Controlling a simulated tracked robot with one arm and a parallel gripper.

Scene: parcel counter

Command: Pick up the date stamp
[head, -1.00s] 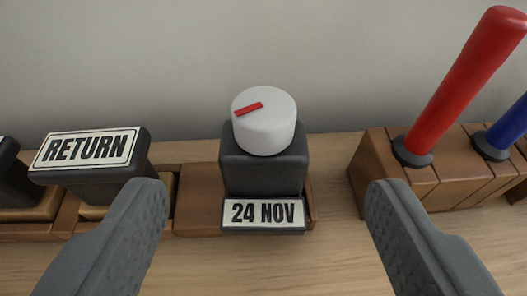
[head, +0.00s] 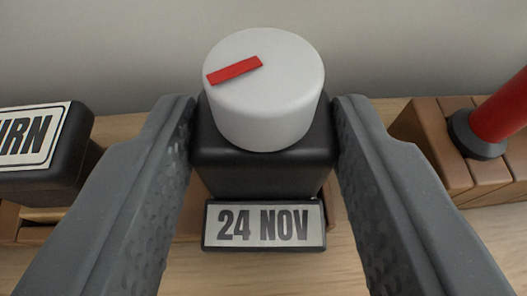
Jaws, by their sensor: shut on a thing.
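The date stamp (head: 265,175) stands upright in the middle of the head view. It has a black body, a white round knob with a red mark on top, and a front label reading "24 NOV". My gripper (head: 264,125) is shut on it, one finger against each side of the black body. The stamp's underside is hidden, so I cannot tell whether it still rests on the wooden rack (head: 190,227) behind and below it.
The "RETURN" stamp (head: 45,180), partly cut off, sits to the left. At the right is a wooden block (head: 440,160) holding a red-handled tool (head: 497,115). A grey wall stands close behind. Bare wooden counter shows in front.

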